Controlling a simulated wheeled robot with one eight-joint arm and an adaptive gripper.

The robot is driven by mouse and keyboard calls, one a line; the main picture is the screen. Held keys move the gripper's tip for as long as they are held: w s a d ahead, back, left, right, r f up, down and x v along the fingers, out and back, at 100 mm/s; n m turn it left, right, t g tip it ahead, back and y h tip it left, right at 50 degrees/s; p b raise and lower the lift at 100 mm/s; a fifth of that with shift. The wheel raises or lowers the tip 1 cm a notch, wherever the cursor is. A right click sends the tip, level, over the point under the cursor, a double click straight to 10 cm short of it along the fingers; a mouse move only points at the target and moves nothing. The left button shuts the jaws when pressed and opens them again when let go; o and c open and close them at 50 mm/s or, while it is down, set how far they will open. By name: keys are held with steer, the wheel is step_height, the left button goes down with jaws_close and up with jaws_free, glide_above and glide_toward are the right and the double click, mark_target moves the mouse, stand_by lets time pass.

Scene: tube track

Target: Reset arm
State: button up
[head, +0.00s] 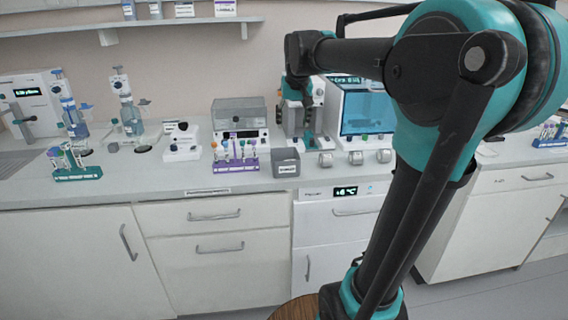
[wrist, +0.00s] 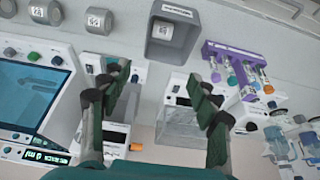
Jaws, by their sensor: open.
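My gripper (head: 300,118) is in front of the back wall, above the counter between the grey-lidded device and the blue-screen device. In the wrist view my gripper (wrist: 160,88) shows two dark green fingers spread apart, with nothing held between them. My arm reaches in from the right of the head view, bent at a large elbow, and hides part of the counter behind it.
The counter (head: 120,184) carries a purple tube rack (head: 236,165), a grey bin (head: 286,162), a green rack (head: 77,173), a grey-lidded device (head: 240,115) and a blue-screen device (head: 366,112). A shelf (head: 130,24) runs above. The floor in front is clear.

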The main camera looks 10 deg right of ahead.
steer(key=s+d+f, duration=0.2)
steer(key=s+f, duration=1)
steer(key=f, duration=0.2)
steer(key=s+d+f, duration=0.2)
steer(key=s+f, duration=1.1)
steer(key=f, duration=0.2)
steer(key=shift+s, duration=0.15)
